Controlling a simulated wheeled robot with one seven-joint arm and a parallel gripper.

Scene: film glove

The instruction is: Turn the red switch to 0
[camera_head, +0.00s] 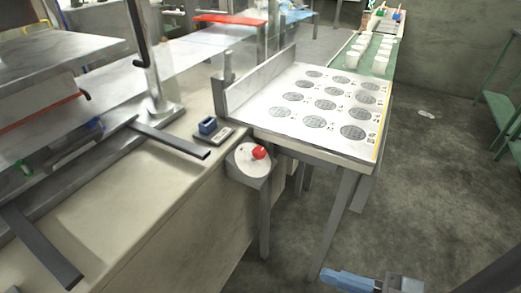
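The red switch (259,153) is a small red knob on a round, pale dial plate (246,162). It is on a grey box at the worktop's front corner, beside the white table. Any markings on the dial are too small to read, so I cannot tell its setting. What appears to be my gripper (345,281), with blue fingers pointing left, shows at the bottom right edge. It is well apart from the switch, below and to the right of it. Its fingers are seen from the side and partly cut off, so I cannot tell whether it is open or shut.
A white table (295,117) with printed grey circles stands right of the switch, its leg between switch and gripper. White cups stand on a green surface (348,61).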

